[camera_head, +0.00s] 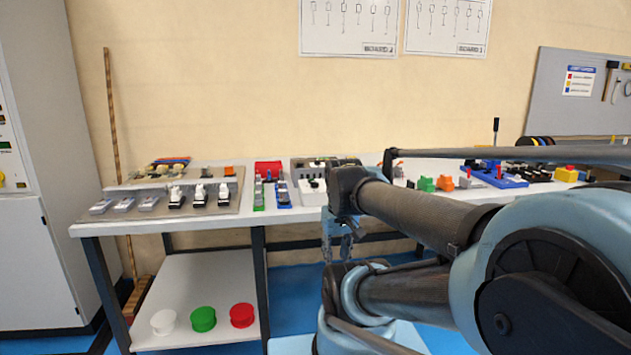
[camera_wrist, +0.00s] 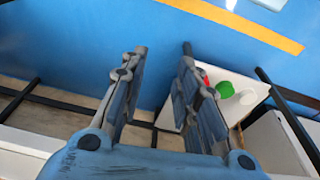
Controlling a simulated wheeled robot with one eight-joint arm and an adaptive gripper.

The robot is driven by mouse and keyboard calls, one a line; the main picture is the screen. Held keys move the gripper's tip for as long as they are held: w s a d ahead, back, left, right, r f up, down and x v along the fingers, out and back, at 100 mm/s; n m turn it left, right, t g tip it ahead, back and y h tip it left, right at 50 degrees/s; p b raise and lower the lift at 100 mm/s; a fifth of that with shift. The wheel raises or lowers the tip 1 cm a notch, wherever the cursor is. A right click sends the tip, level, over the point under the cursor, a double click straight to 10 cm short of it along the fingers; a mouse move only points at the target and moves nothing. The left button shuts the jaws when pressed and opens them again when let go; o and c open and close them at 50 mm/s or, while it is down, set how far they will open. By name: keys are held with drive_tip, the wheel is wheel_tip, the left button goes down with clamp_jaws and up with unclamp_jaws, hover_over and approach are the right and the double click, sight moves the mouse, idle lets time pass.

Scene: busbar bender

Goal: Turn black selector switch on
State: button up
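I cannot clearly make out a black selector switch in either view. A small white block with a dark top (camera_head: 312,186) sits on the workbench (camera_head: 225,221) in the head view, but it is too small to identify. The panel at the left picture edge has a yellow knob (camera_head: 3,179) and a small dark part (camera_head: 5,145), also unclear. My gripper (camera_head: 338,243) hangs in front of the bench, below its top and partly hidden by my arm. In the wrist view my gripper (camera_wrist: 163,52) has its two fingers apart with nothing between them.
A tall grey cabinet (camera_head: 35,262) stands at the left. Several small devices fill the bench top. The lower shelf (camera_head: 190,280) holds a white, a green (camera_head: 203,319) and a red spool (camera_head: 242,315). My arm covers the right part of the head view.

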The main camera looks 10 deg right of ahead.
drive_tip(key=w+r+n+g, duration=0.1)
drive_tip(key=w+r+n, duration=0.3)
drive_tip(key=w+r, duration=1.3)
wheel_tip(320, 180, up, 11)
drive_tip(key=n+g, duration=0.1)
drive_tip(key=n, duration=0.3)
hover_over(314, 184)
drive_tip(key=f, duration=1.7)
drive_tip(key=shift+w+d+f, duration=0.1)
drive_tip(key=shift+d+f, duration=0.2)
drive_tip(key=shift+f, duration=0.05)
clamp_jaws()
